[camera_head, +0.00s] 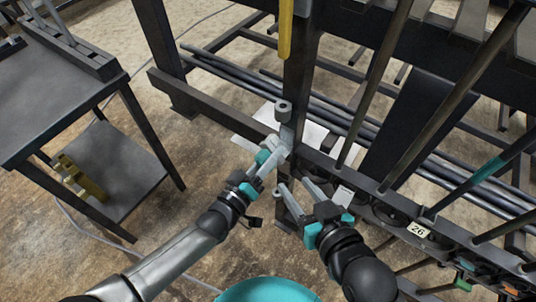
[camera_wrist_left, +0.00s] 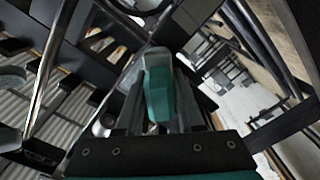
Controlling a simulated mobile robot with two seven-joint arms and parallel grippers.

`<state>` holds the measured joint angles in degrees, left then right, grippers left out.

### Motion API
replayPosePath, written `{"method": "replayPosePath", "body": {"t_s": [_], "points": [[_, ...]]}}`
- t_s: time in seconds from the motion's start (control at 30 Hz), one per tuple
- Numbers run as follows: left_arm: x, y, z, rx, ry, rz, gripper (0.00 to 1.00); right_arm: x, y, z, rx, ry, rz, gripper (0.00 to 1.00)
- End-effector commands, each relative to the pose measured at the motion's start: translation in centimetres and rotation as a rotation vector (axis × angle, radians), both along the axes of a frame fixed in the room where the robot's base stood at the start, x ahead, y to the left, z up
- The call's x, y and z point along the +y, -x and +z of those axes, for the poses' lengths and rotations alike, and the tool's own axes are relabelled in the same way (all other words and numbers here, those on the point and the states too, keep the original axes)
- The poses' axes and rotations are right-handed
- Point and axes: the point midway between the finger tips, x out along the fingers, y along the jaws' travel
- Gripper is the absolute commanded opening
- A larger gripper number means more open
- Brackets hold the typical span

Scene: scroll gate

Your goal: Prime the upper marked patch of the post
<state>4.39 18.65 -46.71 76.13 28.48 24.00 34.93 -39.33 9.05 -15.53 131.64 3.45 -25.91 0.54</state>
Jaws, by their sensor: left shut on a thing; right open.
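The dark upright post (camera_head: 298,75) stands at the centre of the head view. A grey fitting with a round, hollow-topped barrel (camera_head: 283,108) is at its lower part. My left gripper (camera_head: 270,160) is close to the post's lower part, just below that barrel. It is shut on a teal-and-grey tool (camera_wrist_left: 158,88), seen between the fingers in the left wrist view; its working end is hard to make out. I cannot tell whether it touches the post. I cannot clearly pick out a marked patch. My right gripper (camera_head: 295,187) is open and empty, below and right of the left one.
A yellow bar (camera_head: 286,28) is in front of the post's top. Slanted dark bars and a rack rail with a "26" label (camera_head: 419,230) crowd the right. A dark table (camera_head: 50,90) with a lower shelf stands left. Long pipes (camera_head: 235,75) lie behind. Floor between is free.

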Motion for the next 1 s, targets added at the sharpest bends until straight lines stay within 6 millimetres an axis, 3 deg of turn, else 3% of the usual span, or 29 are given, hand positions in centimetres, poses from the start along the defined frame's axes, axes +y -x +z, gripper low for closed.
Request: {"method": "replayPosePath", "body": {"t_s": [0.37,0.53,1.0], "points": [[-2.6,2.1,0.1,0.000,0.002,0.000,0.00,0.0,0.0,0.9,0.000,0.000,0.000,0.50],[-3.0,2.1,0.1,-0.002,0.001,0.001,0.00,0.0,0.0,0.8,0.000,0.000,0.000,0.50],[-0.6,0.2,0.0,-0.004,-0.001,0.000,0.00,0.0,0.0,0.2,0.000,0.000,0.000,0.50]]}}
